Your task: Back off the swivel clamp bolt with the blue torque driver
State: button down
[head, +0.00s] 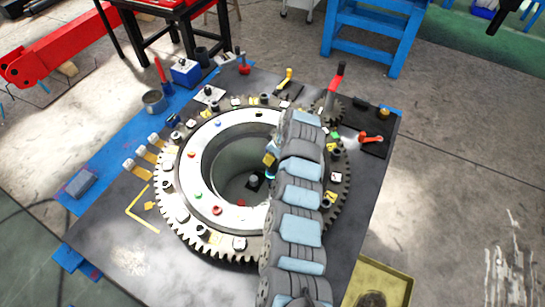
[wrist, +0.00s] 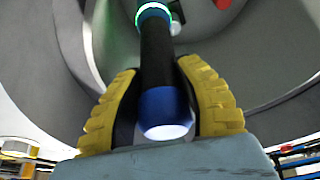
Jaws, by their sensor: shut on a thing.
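In the wrist view, the yellow fingers of my gripper (wrist: 160,72) are shut around the blue torque driver (wrist: 164,108), a black cylinder with a blue, pale-ended cap. A glowing cyan-green ring (wrist: 153,10) marks its far end. In the head view, my gripper (head: 269,160) is over the opening of the large toothed ring (head: 195,135), with the driver's glowing ring (head: 270,177) just below it. A grey bolt-like head on a dark square plate (head: 254,182) sits down inside the opening. I cannot tell whether it is the swivel clamp bolt. The driver's tip is hidden.
Several small coloured fittings and clamps stand around the ring. A grey cup (head: 153,102), a blue box (head: 186,72) and red-handled tools are at the back left. A black pad (head: 371,149) with a red-handled tool lies at right. A yellow bin (head: 398,287) stands at the front right.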

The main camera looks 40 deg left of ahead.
jog(key=shift+r+p, duration=0.65)
jog(key=shift+r, duration=1)
